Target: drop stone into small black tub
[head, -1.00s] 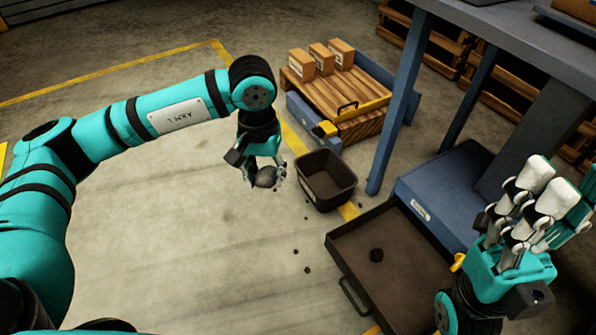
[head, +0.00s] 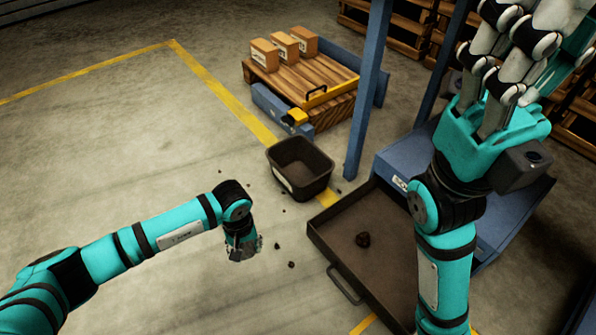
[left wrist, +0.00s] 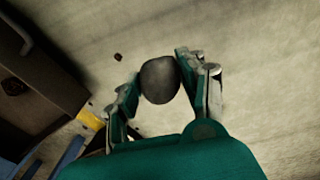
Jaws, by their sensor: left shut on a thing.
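The small black tub (head: 288,181) stands open on the floor by the yellow line. My left gripper (head: 243,252) is low over the floor, to the near left of the tub and apart from it. In the left wrist view it is shut on a round, dark grey stone (left wrist: 160,80), held between its fingers. In the head view the stone is mostly hidden by the gripper. My right gripper (head: 520,30) is raised at the upper right, with fingers spread and looking empty; some fingertips are cut off by the frame.
A brown tray (head: 335,255) with a dark lump (head: 363,240) in it lies right of my left gripper. Small crumbs are scattered on the floor. A blue post (head: 370,90) rises behind the tub. A pallet cart (head: 300,80) with boxes stands farther back. Floor at left is clear.

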